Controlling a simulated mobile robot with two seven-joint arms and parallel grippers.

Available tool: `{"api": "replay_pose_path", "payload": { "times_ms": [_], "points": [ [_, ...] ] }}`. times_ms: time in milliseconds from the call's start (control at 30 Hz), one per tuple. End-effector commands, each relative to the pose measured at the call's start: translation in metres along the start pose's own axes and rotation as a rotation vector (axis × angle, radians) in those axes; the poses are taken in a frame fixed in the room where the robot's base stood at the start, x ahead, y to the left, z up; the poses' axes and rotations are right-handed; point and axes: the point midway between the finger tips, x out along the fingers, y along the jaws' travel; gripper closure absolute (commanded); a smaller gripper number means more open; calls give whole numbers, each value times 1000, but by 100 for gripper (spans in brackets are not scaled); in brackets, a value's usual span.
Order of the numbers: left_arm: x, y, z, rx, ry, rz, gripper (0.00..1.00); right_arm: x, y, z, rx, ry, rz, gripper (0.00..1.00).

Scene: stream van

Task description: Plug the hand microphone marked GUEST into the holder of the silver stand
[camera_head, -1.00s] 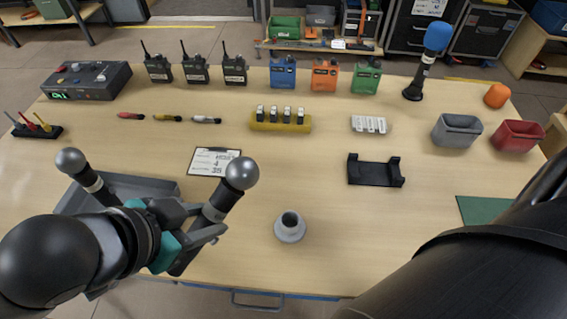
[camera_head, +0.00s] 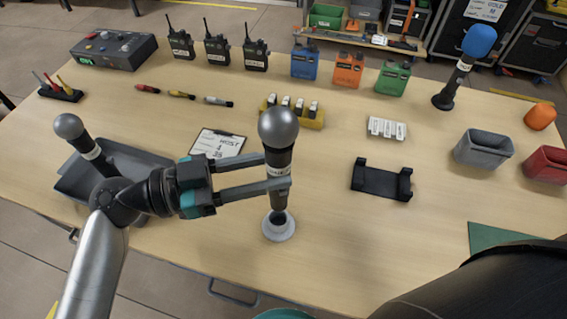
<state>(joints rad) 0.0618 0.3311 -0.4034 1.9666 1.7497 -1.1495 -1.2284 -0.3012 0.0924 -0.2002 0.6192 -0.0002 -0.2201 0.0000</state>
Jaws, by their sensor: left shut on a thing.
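My left gripper (camera_head: 275,180) is shut on a hand microphone (camera_head: 278,130) with a silver ball head and dark body. The microphone is nearly upright, and the white label on it is too small to read surely. The silver stand (camera_head: 280,232) is on the table directly below. The microphone's lower end overlaps the stand's holder opening; I cannot tell how deep it sits. A second silver-headed microphone (camera_head: 84,145) leans in the grey tray (camera_head: 140,160) at left. My right gripper is out of view; only part of that arm shows at lower right.
A clipboard (camera_head: 218,144) lies behind the left gripper. A black cradle (camera_head: 382,181) is right of the stand, and a blue-headed microphone (camera_head: 466,62) stands at back right. Radios, coloured packs and bins line the far side. The table just right of the stand is clear.

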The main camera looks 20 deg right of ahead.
Motion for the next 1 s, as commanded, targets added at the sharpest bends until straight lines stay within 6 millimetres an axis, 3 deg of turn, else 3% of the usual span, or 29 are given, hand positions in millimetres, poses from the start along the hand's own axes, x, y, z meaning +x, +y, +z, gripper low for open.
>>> {"api": "replay_pose_path", "payload": {
  "times_ms": [567,1000],
  "points": [
    [-1,-1,4,-1,9,-14,100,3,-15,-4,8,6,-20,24],
    [0,-1,39,-2,9,-14,100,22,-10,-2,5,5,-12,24]
  ]
}}
